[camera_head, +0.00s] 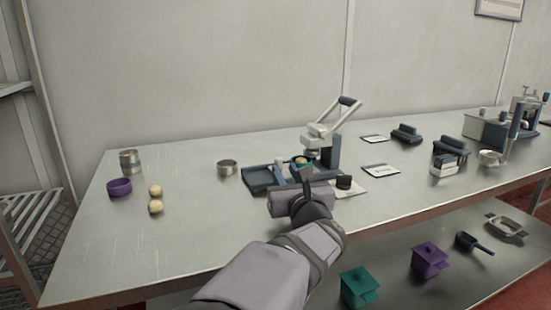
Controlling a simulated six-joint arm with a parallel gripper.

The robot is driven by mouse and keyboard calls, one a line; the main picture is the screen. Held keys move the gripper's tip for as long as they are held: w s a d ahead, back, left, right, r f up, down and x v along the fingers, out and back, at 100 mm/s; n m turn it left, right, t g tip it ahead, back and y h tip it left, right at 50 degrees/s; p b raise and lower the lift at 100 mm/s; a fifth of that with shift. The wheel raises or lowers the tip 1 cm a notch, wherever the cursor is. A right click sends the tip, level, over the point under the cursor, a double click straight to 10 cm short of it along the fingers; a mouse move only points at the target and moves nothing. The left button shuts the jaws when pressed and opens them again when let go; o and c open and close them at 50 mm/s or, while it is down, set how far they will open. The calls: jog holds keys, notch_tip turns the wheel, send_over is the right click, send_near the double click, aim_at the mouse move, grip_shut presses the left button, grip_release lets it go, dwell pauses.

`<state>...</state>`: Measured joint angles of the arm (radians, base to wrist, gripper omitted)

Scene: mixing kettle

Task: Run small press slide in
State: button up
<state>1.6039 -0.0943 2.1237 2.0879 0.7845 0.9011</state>
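The small press (331,152) stands near the middle of the table, with a light head and a lever (345,108) angled up to the right. A dark blue slide tray (257,180) extends to the left of its post. A teal ring-shaped dish (291,159) with a pale ball (301,155) in it shows beneath the press head. My gripper (306,176) is right in front of the press, and my arm hides part of its base. Whether my fingers are open, shut or touching the slide cannot be told from here.
A metal cup (228,168) stands left of the press. A purple bowl (119,187), a metal canister (131,161) and two pale balls (155,191) are at the far left. White cards (381,170) and dark devices (450,148) lie right. The front left tabletop is clear.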

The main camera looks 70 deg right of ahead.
jog(key=x, duration=1.1)
jog(key=shift+w+d, duration=0.2)
jog(key=shift+d, duration=0.1)
